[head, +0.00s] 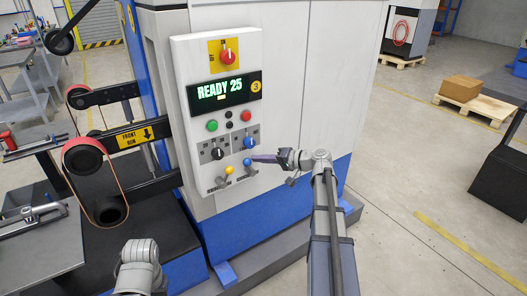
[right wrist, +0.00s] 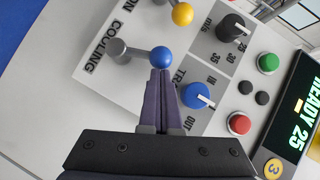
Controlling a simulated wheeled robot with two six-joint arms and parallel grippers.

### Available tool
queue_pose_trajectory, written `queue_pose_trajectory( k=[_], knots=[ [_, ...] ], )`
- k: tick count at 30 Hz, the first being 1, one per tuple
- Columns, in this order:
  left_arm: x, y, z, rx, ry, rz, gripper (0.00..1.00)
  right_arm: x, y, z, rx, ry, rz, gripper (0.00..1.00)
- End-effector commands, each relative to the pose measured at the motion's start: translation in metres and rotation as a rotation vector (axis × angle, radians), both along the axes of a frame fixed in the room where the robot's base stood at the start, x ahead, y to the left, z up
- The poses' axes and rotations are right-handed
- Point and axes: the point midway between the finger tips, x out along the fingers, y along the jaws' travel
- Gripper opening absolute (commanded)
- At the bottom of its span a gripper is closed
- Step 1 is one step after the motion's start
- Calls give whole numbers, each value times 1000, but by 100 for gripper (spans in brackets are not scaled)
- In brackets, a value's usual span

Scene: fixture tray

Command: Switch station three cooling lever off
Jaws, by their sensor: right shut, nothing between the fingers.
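The cooling lever with a blue ball knob (head: 247,162) sits low on the right of the control panel marked 3 (head: 222,125). The ball lies on the display side of the stem's base. My right gripper (head: 254,158) is shut and empty. In the right wrist view its fingertips (right wrist: 160,73) are right at the ball; whether they touch it, I cannot tell. My left gripper is not in view.
A yellow-ball lever (head: 228,170) stands left of the blue one. Above are a black knob (head: 218,153), a blue knob (head: 249,143), buttons, a "READY 25" display (head: 219,91) and a red rotary switch (head: 226,57).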

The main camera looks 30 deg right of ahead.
Motion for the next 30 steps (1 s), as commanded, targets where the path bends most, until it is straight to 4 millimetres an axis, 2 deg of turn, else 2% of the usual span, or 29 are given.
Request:
queue_pose_trajectory(
  k=[1, 9, 30],
  knots=[
    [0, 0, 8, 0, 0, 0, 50, -1, 4, 5, -28, -2, 2, 0],
    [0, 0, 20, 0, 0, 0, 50, -1, 12, 4, -149, -11, 0, 0],
    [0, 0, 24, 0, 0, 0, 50, -1, 15, 2, -196, -14, 0, 0]
  ],
)
